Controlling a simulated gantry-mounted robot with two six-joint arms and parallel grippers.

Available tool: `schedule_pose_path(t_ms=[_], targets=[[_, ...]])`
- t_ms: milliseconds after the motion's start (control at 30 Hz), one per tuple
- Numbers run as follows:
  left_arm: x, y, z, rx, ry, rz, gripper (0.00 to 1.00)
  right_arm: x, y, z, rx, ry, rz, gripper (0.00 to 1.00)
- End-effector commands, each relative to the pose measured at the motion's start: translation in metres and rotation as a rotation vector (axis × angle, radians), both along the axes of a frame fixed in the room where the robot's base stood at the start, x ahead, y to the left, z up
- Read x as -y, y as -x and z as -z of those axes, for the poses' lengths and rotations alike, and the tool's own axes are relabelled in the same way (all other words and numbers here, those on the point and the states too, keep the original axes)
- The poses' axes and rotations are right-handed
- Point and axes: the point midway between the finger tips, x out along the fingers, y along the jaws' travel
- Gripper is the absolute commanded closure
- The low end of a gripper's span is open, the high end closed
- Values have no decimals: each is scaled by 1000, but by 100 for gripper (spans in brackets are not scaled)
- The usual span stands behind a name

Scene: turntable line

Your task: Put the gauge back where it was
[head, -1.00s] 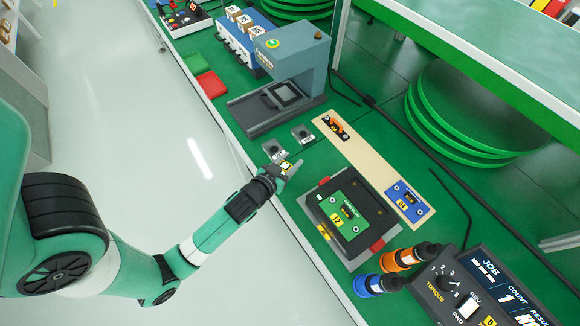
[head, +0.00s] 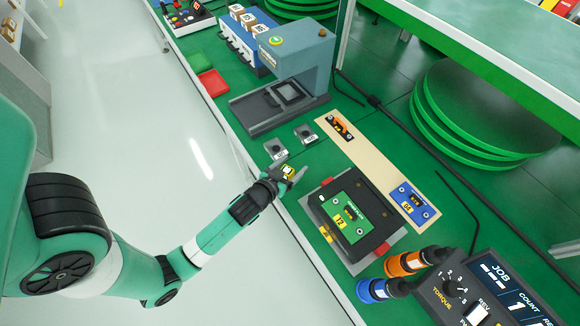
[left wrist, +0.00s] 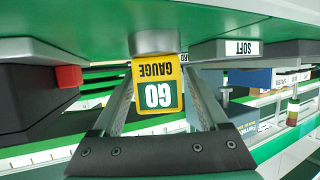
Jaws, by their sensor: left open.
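The gauge (head: 289,172), a small yellow block with a green-and-white GO label, is at the bench's front edge in the head view. In the left wrist view the gauge (left wrist: 157,85) appears upside down between my left gripper's fingers, against a round grey piece (left wrist: 157,42). My left gripper (head: 291,173) is open around the gauge; its fingers (left wrist: 160,95) slant along both sides of it. Whether they touch it I cannot tell. Two small grey blocks, one (head: 275,148) nearer the front edge and one (head: 305,133) behind it, stand just beyond the gripper. My right gripper is not in view.
A black case with a green plate (head: 350,217) lies right of the gripper. A beige strip (head: 372,166) holds an orange and a blue part. A grey press (head: 300,60) stands beyond the blocks. Blue (head: 372,290) and orange (head: 403,263) tools and a control box stand at lower right.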

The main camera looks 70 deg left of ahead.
Motion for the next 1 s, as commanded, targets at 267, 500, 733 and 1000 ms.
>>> schedule_pose_path(t_ms=[267, 500, 733, 1000], targets=[[23, 30, -18, -3, 0, 4, 23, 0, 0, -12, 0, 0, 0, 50], [53, 72, -38, -3, 0, 6, 23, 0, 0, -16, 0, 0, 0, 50], [65, 90, -47, 0, -1, 1, 23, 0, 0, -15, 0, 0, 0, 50], [65, 90, -48, 1, 0, 0, 23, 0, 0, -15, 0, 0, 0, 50]])
